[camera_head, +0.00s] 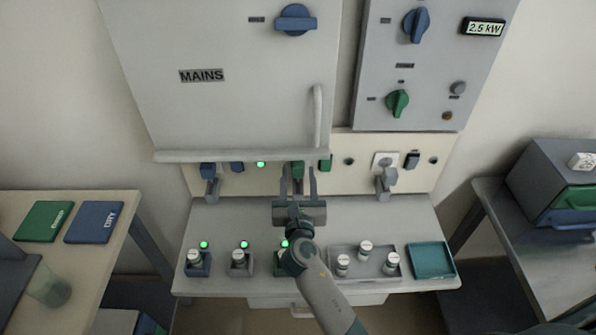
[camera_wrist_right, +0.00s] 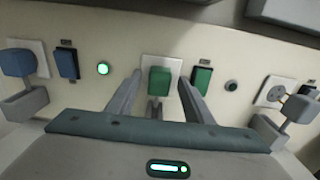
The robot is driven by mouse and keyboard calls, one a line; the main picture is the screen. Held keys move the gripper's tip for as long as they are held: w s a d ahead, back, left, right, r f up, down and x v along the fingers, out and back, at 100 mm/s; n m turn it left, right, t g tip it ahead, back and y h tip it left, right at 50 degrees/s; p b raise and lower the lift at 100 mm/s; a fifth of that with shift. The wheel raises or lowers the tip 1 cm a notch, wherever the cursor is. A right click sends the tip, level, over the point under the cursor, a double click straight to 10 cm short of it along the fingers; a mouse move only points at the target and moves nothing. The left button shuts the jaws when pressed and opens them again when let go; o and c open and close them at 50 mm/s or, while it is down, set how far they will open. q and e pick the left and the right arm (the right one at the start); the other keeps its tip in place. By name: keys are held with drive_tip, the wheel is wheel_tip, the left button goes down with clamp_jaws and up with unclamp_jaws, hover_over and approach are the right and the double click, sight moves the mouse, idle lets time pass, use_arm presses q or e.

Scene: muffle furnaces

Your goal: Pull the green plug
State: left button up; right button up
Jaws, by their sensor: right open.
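The green plug (camera_wrist_right: 159,82) sits in a white wall socket under the mains cabinet. In the head view the green plug (camera_head: 297,168) shows just beyond my right gripper. My right gripper (camera_head: 298,172) is open, with one finger on each side of the plug. In the right wrist view the fingers of my right gripper (camera_wrist_right: 158,88) stand apart at the plug's left and right. A gap shows between each finger and the plug. My left gripper is not in view.
A green switch (camera_wrist_right: 202,80) is close right of the plug, and a lit green lamp (camera_wrist_right: 102,68) is to the left. A blue plug (camera_wrist_right: 18,62) and blue switch (camera_wrist_right: 67,64) are farther left. A bench (camera_head: 345,212) below holds a tray (camera_head: 345,270) and a teal dish (camera_head: 430,260).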

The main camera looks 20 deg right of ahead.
drive_tip(key=shift+w+d, duration=0.2)
drive_tip(key=shift+w, duration=0.45)
clamp_jaws()
drive_tip(key=shift+p+v, duration=0.45)
drive_tip(key=shift+v, duration=1.55)
drive_tip(key=shift+w+f, duration=0.1)
unclamp_jaws()
